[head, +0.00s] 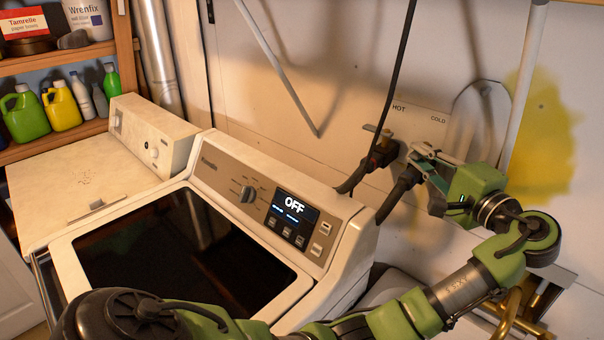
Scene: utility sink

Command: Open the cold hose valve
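The cold hose valve (413,166) is on the wall under the COLD label, with a black hose running down and left from it. My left gripper (424,166) is at this valve, its fingers pointing left and overlapping it in the picture. The fingers cover most of the valve's handle, so its angle is hidden. I cannot tell whether the fingers touch or grip the handle. The hot hose valve (381,148) is just to the left, under the HOT label, with its own black hose. My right gripper is not in view.
A washer (215,165) with a dark lid and a panel reading OFF stands below and left of the valves. Another white machine (75,175) is beside it. Shelves (80,135) with bottles are at far left. Brass pipes (520,305) are at lower right.

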